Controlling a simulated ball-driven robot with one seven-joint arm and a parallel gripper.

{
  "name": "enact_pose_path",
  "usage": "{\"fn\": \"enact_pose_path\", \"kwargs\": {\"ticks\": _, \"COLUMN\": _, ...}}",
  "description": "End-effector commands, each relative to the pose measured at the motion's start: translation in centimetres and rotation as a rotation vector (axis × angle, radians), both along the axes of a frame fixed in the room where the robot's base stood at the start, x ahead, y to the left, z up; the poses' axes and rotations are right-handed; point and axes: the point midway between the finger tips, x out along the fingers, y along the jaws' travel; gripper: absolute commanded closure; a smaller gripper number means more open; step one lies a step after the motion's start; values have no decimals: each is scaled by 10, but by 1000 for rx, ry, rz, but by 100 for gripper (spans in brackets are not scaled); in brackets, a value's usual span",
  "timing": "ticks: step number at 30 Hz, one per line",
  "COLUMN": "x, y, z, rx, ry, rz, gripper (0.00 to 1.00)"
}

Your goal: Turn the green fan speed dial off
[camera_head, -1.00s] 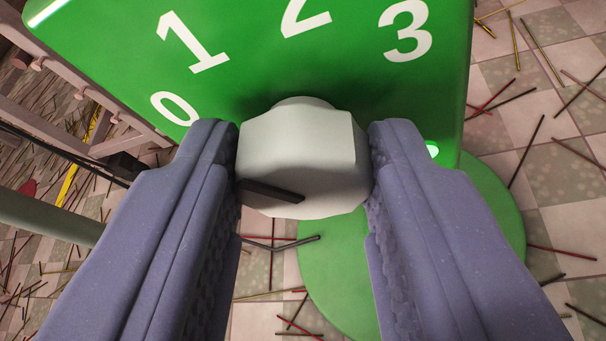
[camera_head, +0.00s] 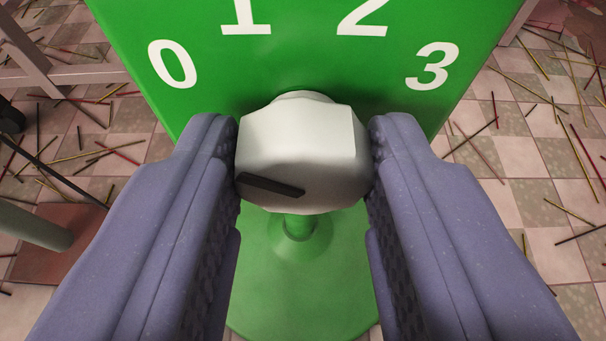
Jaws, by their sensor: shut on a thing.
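The fan speed dial is a pale grey faceted knob (camera_head: 310,140) on the front of a green panel (camera_head: 300,62). A dark pointer bar on its face runs left, with its outer end close to my left finger, on the side of the white 0 (camera_head: 172,63). The 1 (camera_head: 245,14), 2 (camera_head: 362,15) and 3 (camera_head: 432,66) arc across the panel above the knob. My gripper (camera_head: 304,155) is shut on the knob, one finger on each side. The fingers hide parts of the panel's lower edges.
The panel stands on a green post with a round green base (camera_head: 300,290) below the knob. Thin coloured sticks lie scattered on the checkered tile floor (camera_head: 540,165). A pinkish frame (camera_head: 70,75) stands at the upper left.

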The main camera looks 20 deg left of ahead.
Motion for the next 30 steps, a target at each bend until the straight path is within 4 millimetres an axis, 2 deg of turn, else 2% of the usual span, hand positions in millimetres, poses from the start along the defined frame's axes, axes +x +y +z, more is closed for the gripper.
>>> {"fn": "enact_pose_path", "kwargs": {"ticks": 9, "x": -1, "y": 0, "z": -1, "rx": -95, "ry": -28, "rz": 0, "gripper": 92}}
{"fn": "enact_pose_path", "kwargs": {"ticks": 22, "x": -2, "y": 0, "z": -2, "rx": -105, "ry": -30, "rz": 0, "gripper": 92}}
{"fn": "enact_pose_path", "kwargs": {"ticks": 23, "x": -2, "y": 0, "z": -2, "rx": -105, "ry": -30, "rz": 0, "gripper": 57}}
{"fn": "enact_pose_path", "kwargs": {"ticks": 24, "x": -2, "y": 0, "z": -2, "rx": -105, "ry": -30, "rz": 0, "gripper": 48}}
{"fn": "enact_pose_path", "kwargs": {"ticks": 26, "x": -2, "y": 0, "z": -1, "rx": -105, "ry": -31, "rz": 0, "gripper": 36}}
{"fn": "enact_pose_path", "kwargs": {"ticks": 30, "x": -1, "y": 1, "z": -1, "rx": -104, "ry": -32, "rz": -1, "gripper": 36}}
